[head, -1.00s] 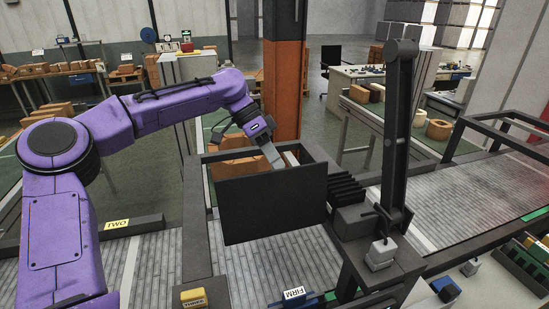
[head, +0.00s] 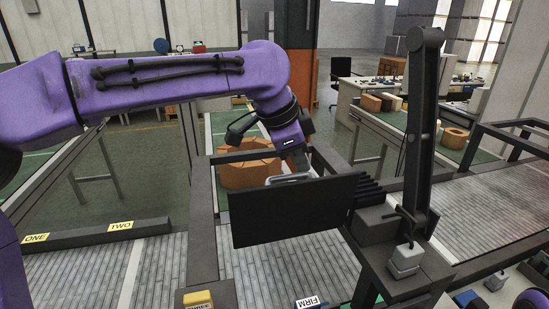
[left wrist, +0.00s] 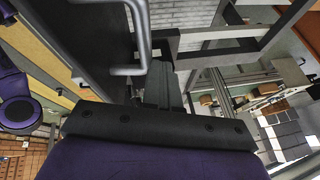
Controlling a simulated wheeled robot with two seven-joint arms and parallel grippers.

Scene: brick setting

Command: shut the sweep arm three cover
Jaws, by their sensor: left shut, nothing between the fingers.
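A dark flat panel (head: 295,212), which looks like the cover, stands tilted up beside the black ribbed part of the sweep arm unit. Its grey bar handle (head: 287,179) shows just above its upper edge. In the left wrist view the handle (left wrist: 143,40) stands out from the dark panel (left wrist: 75,38). My left gripper (head: 300,170) is shut and empty at the panel's far side, close beside the handle; contact cannot be told. Its fingers (left wrist: 160,88) show in the left wrist view below the handle. The dark sweep arm (head: 421,130) stands upright to the right. My right gripper is not seen.
A dark frame (head: 205,215) surrounds the grey slatted conveyor (head: 165,270). ONE and TWO labels mark a rail (head: 78,235) at left. A yellow block (head: 198,299) and a FIRM label (head: 308,302) lie in front. A grey block (head: 405,258) sits below the sweep arm.

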